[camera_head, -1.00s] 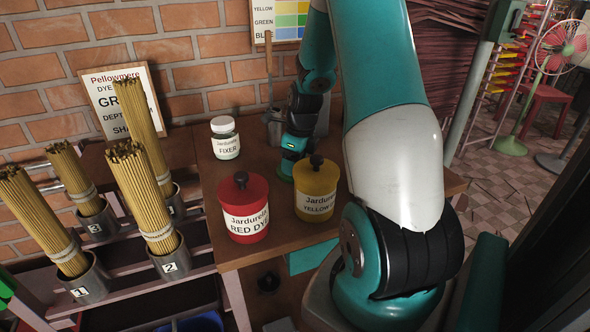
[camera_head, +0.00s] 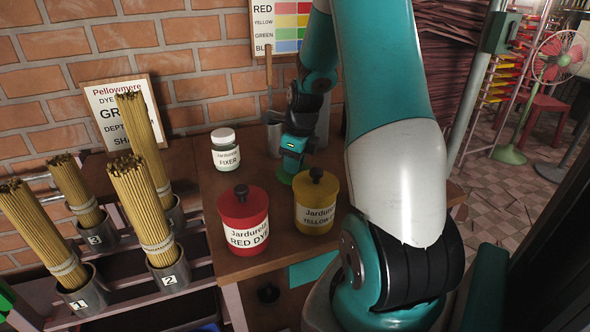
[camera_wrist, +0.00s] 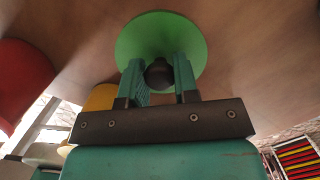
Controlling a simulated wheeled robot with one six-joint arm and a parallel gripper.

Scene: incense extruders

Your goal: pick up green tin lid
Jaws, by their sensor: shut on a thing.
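The green tin lid (camera_wrist: 190,30) is a round green disc with a dark knob (camera_wrist: 159,74) at its middle in the wrist view. My gripper (camera_wrist: 160,80) is shut on the knob, a finger on each side. In the head view my gripper (camera_head: 287,165) points down behind the yellow dye tin, and the lid's green shows only in part. Whether the lid rests on a tin or hangs free is hard to tell.
A yellow dye tin (camera_head: 317,212) stands in front of my gripper, with a red dye tin (camera_head: 244,236) to its left. A fixer jar (camera_head: 226,157) stands farther back on the wooden table (camera_head: 205,186). Incense bundles (camera_head: 145,210) stand in metal cups on the left.

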